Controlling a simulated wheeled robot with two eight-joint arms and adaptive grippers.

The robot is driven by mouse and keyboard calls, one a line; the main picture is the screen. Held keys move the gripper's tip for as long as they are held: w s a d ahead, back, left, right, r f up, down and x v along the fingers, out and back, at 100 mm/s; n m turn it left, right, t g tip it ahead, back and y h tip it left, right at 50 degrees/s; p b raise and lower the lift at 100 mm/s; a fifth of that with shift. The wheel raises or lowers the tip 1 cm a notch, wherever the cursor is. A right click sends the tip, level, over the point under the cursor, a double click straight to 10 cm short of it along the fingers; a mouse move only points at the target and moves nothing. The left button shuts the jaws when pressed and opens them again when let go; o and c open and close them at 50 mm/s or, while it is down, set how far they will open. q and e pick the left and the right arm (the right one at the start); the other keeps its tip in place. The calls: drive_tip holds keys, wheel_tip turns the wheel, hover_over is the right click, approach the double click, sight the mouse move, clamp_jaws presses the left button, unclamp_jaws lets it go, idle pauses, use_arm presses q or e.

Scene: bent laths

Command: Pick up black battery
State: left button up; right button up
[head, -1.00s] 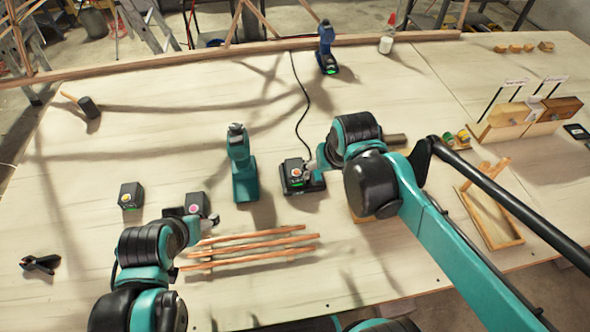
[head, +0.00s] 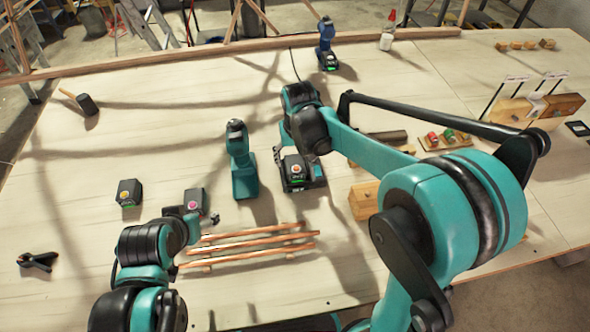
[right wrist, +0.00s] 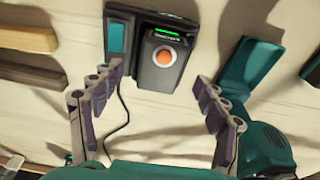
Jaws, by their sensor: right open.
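A black battery (head: 293,168) with an orange dot and a green light sits in the charger (head: 312,180) on the table. In the right wrist view the battery (right wrist: 163,60) is ahead, between the fingers of my right gripper (right wrist: 157,80). That gripper is open and empty; its fingers do not touch the battery. Another black battery with a pink dot (head: 195,199) stands at the left, close to my left gripper (head: 203,219), whose fingers are too small to read. A third black battery with a yellow dot (head: 128,192) stands further left.
A teal drill (head: 241,165) stands just left of the charger. Copper-coloured laths (head: 250,245) lie in front. A wooden block (head: 364,200) is to the right. A blue drill (head: 326,45) stands at the back. A black clamp (head: 38,261) lies far left.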

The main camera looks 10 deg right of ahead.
drive_tip(key=f, duration=0.3)
drive_tip(key=shift+w+b, duration=0.3)
drive_tip(key=shift+r, duration=0.15)
drive_tip(key=shift+c, duration=0.9)
drive_tip(key=c, duration=1.4)
use_arm(q)
drive_tip(key=shift+f, duration=0.6)
